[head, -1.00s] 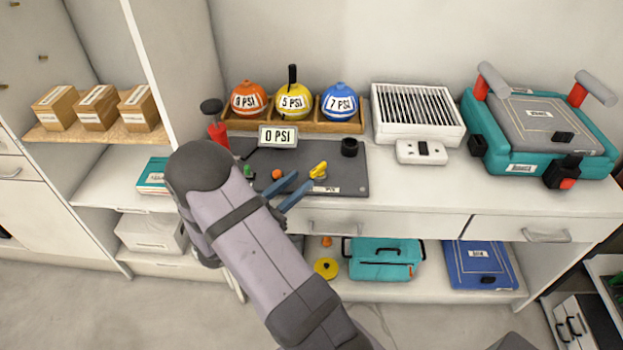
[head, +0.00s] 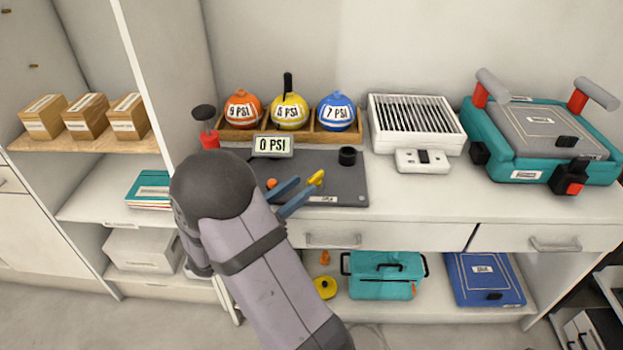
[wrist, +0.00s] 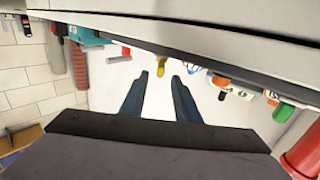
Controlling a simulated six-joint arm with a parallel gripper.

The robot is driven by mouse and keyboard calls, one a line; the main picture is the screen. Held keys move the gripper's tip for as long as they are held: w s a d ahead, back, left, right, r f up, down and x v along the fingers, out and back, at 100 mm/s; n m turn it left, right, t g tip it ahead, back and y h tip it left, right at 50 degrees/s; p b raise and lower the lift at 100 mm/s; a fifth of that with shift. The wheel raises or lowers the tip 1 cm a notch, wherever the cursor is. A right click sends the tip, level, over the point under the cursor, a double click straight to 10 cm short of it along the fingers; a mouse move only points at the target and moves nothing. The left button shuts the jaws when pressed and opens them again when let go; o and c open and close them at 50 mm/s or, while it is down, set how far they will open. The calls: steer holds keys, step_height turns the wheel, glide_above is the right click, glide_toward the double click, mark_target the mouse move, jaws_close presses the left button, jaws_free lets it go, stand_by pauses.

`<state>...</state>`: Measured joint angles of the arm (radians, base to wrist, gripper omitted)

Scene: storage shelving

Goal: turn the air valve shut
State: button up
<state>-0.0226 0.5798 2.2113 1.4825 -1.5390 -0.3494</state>
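A yellow lever (head: 316,178), which looks like the air valve, sits on the right part of the dark grey board (head: 345,185) on the counter. My gripper (head: 307,183) is open and empty, its two blue fingers close beside the lever on its left and front. In the wrist view the yellow lever (wrist: 161,66) lies between and just beyond the fingertips (wrist: 160,76). I cannot tell whether they touch it. A gauge (head: 272,146) at the back of the board reads 0 PSI. My arm hides the board's left part.
Orange (head: 242,110), yellow (head: 289,111) and blue (head: 336,111) PSI-labelled balls stand in a wooden rack behind the board. A red pump (head: 208,138) is at left, a black cup (head: 347,156) behind the lever. A white vented box (head: 415,122) and a teal machine (head: 540,140) stand right.

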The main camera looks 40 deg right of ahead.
mark_target(308, 182)
steer(key=shift+w+d, duration=0.15)
steer(key=shift+d, duration=1.15)
steer(key=shift+w+d, duration=0.15)
steer(key=shift+d, duration=1.15)
jaws_close()
